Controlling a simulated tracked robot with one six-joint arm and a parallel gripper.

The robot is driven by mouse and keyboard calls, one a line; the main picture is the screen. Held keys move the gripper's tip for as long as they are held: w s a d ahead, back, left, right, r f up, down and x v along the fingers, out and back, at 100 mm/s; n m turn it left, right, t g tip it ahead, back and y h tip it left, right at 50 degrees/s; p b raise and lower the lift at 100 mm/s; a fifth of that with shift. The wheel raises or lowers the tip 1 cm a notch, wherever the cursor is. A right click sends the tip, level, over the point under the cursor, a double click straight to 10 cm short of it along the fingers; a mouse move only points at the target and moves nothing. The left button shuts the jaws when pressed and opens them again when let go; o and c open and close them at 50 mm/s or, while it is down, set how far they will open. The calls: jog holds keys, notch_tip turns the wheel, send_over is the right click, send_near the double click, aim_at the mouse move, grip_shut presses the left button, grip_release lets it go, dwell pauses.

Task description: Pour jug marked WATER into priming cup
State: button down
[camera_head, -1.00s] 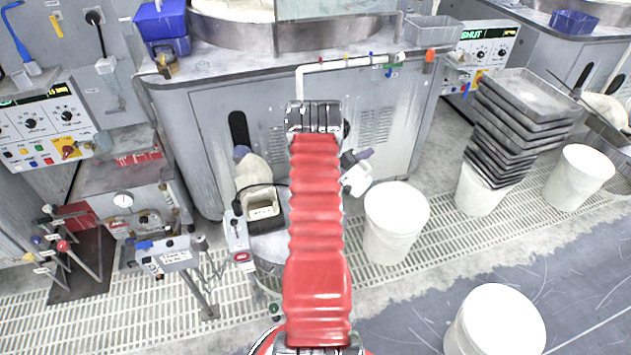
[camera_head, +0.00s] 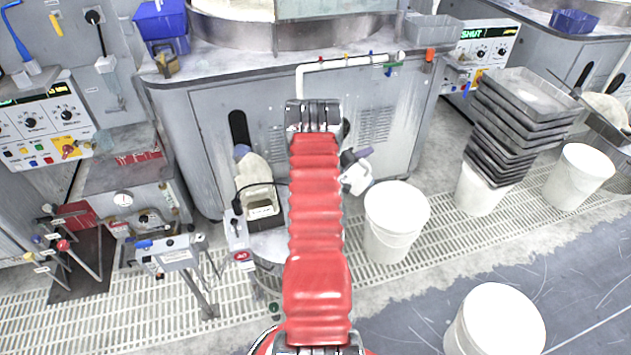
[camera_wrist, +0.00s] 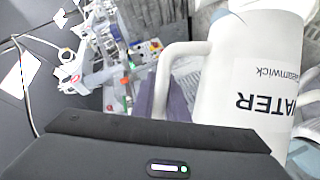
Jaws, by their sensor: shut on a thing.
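A white jug (camera_wrist: 255,75) fills the right of the wrist view, with "WATER" upside down in the picture. My gripper (camera_wrist: 160,127) is shut on its handle (camera_wrist: 182,72); the fingertips are mostly hidden. My arm hides the rest. A square, pale-rimmed open vessel (camera_head: 263,210) stands left of my arm, on a round base. I cannot tell whether it is the priming cup.
A second white jug (camera_head: 252,170) with a purple top stands behind the square vessel. A stack of grey trays (camera_head: 520,120) rises at the right. The grey machine cabinet (camera_head: 375,140) is behind.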

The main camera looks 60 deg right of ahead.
jog(key=s+f+m, duration=0.1)
jog(key=s+f+m+t, duration=0.1)
jog(key=f, duration=0.1)
jog(key=s+f, duration=0.1)
jog(key=f, duration=0.1)
jog(key=shift+m+y, duration=0.3)
jog(key=shift+m, duration=0.1)
jog(key=shift+f, duration=0.2)
jog(key=s+f+m+t+b, duration=0.2)
jog(key=s+f+m+b, duration=0.1)
jog(key=f, duration=0.4)
jog(key=s+f+m+t+b, duration=0.2)
jog(key=s+f+m+b, duration=0.1)
jog(key=f, duration=0.3)
jog(key=shift+d+f+y, duration=0.15)
jog(key=shift+f+y, duration=0.15)
jog(key=shift+f, duration=0.05)
dwell(0.6)
jog(key=shift+w, duration=0.1)
dwell(0.5)
